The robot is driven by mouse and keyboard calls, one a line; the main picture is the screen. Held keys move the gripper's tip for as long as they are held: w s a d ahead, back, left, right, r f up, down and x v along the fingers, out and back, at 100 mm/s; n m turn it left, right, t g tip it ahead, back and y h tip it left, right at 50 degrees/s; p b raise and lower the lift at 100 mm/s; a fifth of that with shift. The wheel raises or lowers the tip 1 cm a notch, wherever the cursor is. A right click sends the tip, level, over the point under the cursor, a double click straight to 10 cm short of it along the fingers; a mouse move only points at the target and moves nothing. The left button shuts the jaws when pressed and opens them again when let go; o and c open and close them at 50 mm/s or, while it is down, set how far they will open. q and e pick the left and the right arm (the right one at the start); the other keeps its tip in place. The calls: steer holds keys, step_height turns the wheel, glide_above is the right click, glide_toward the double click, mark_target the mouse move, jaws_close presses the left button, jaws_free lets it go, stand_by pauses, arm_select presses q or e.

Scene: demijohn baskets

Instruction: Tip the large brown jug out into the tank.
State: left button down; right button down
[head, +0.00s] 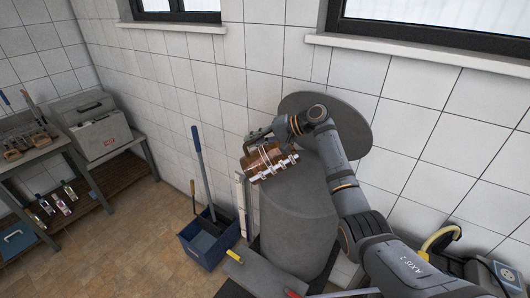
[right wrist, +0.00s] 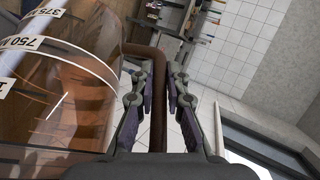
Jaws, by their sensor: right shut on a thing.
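The large brown jug (head: 266,158) is see-through amber with white graduation marks. It is tilted well over on its side, held up over the left part of the grey tank (head: 292,235). In the right wrist view the jug (right wrist: 60,85) fills the left side, with its brown handle (right wrist: 158,95) between the fingers. My right gripper (head: 264,134) is shut on that handle; its fingers (right wrist: 158,100) stand on either side of it. A round dark grey lid (head: 352,142) stands behind the tank's top. I cannot tell whether liquid is flowing. My left gripper is not in view.
A blue bin (head: 208,243) with long-handled tools stands on the floor left of the tank. A bench with a grey case (head: 95,128) is at the far left. A yellow curved thing (head: 441,238) lies at the lower right. Open tiled floor lies between bench and bin.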

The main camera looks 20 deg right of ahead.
steer(key=shift+w, duration=0.1)
steer(key=shift+a+h, duration=0.3)
steer(key=shift+h, duration=0.1)
steer(key=a+h, duration=0.1)
steer(key=a+f+n+h, duration=0.1)
steer(key=h, duration=0.1)
steer(key=shift+a+g, duration=0.25)
steer(key=shift+g, duration=0.15)
steer(key=shift+w, duration=0.1)
